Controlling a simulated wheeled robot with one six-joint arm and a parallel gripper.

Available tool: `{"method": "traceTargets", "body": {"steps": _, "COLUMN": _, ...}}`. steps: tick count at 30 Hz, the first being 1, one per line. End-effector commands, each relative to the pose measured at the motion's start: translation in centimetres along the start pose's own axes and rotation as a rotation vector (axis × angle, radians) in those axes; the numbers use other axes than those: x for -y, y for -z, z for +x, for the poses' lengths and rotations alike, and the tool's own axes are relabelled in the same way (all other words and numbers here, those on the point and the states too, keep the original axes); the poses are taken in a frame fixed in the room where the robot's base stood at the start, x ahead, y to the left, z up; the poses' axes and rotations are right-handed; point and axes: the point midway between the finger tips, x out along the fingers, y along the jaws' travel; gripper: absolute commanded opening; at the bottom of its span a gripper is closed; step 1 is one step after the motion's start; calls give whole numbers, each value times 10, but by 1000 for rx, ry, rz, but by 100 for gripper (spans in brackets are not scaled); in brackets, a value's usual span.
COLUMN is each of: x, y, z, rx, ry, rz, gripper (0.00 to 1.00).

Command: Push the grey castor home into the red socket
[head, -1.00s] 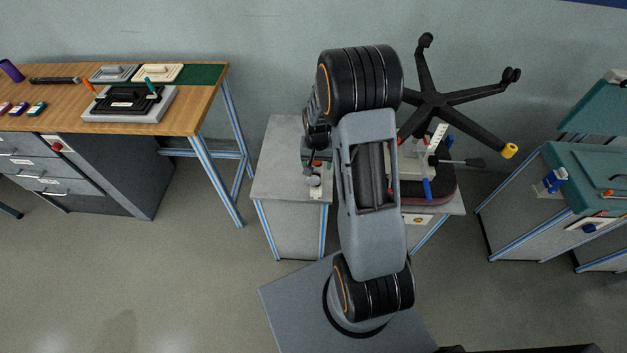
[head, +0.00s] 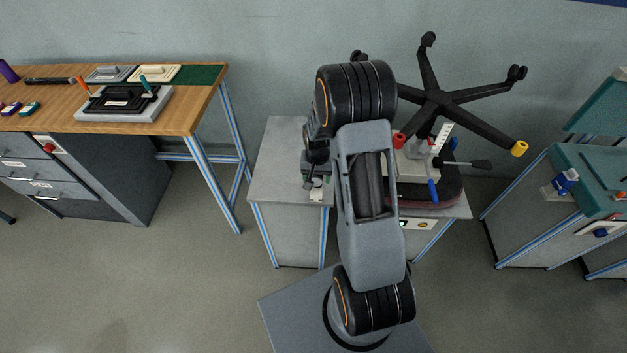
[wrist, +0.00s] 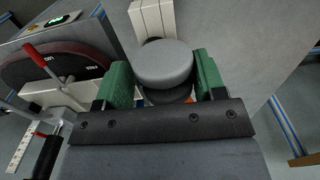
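The grey castor (wrist: 164,63) is between the two green fingers of my gripper (wrist: 165,78) in the wrist view, its round grey face toward the camera. The fingers lie close on both sides. Whether they press on it I cannot tell. In the head view my gripper (head: 314,171) is low over the left part of the grey bench and mostly hidden by my arm. The red socket (head: 399,140) is at the end of a leg of the black chair base (head: 438,98), to the right of my arm. The socket looks empty.
The chair base stands upturned over a dark red seat pad (head: 447,192) on the right of the grey bench (head: 275,178). A yellow leg end (head: 519,148) points right. A wooden desk (head: 190,115) is at left, and a teal-topped cabinet (head: 590,180) at right.

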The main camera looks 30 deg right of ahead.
Motion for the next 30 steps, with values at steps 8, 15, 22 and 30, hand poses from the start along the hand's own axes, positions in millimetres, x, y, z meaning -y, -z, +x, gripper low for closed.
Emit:
{"method": "traceTargets", "body": {"steps": 8, "x": -1, "y": 0, "z": 1, "rx": 2, "ry": -1, "rz": 1, "gripper": 35}}
{"method": "traceTargets", "body": {"steps": 15, "x": -1, "y": 0, "z": -1, "rx": 2, "ry": -1, "rz": 0, "gripper": 31}}
{"method": "traceTargets", "body": {"steps": 22, "x": 0, "y": 0, "z": -7, "rx": 1, "ry": -1, "rz": 0, "gripper": 31}}
{"method": "traceTargets", "body": {"steps": 30, "x": 0, "y": 0, "z": -18, "rx": 1, "ry": -1, "rz": -1, "gripper": 31}}
